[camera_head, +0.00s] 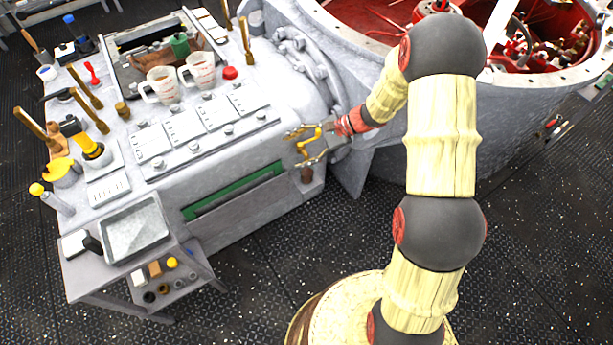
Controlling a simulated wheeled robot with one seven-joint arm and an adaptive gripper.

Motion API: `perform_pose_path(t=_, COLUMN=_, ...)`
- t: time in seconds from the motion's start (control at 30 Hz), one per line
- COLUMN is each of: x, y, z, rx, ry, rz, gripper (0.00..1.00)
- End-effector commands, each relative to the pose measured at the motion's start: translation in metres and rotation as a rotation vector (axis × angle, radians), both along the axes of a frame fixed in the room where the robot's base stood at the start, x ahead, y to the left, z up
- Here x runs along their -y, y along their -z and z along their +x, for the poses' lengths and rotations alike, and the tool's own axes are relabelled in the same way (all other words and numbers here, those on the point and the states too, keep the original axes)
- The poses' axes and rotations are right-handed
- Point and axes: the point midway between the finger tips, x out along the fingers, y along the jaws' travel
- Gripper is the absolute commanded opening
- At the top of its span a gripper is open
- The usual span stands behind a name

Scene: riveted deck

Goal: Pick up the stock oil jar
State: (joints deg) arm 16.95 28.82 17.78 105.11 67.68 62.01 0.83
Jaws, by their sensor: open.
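My gripper (296,147) is open and empty, its fingers pointing left beside the right front edge of the grey machine bench (235,160). I cannot tell for sure which vessel is the stock oil jar. Two clear measuring jugs with red markings stand side by side at the back of the bench, a left jug (162,86) and a right jug (199,72). A small brown jar (123,111) stands to their left, and a red-capped item (230,73) is to their right. All of these are apart from my gripper, to its upper left.
White panels (200,123) lie across the bench top. Brushes, a yellow-and-black tool (90,147) and a yellow funnel-like item (62,168) crowd the left end. A grey tray (135,232) is at the front left. A large round red-lined vessel (380,30) stands right.

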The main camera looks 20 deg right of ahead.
Motion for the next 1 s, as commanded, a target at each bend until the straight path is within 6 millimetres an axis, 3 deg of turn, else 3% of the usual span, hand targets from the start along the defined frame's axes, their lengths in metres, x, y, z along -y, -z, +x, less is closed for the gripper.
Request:
perform_pose_path(t=0.03, x=0.005, y=0.028, z=0.008, rx=-0.04, ry=0.054, rz=0.041, gripper=0.65)
perform_pose_path(t=0.23, x=0.028, y=0.124, z=0.036, rx=-0.162, ry=0.287, rz=0.194, gripper=0.65)
perform_pose_path(t=0.5, x=0.059, y=0.246, z=0.042, rx=-0.289, ry=0.572, rz=0.342, gripper=0.65)
perform_pose_path(t=0.73, x=0.088, y=0.309, z=0.057, rx=-0.312, ry=0.793, rz=0.439, gripper=0.65)
perform_pose_path(t=1.0, x=0.101, y=0.331, z=0.073, rx=-0.3, ry=0.894, rz=0.482, gripper=0.65)
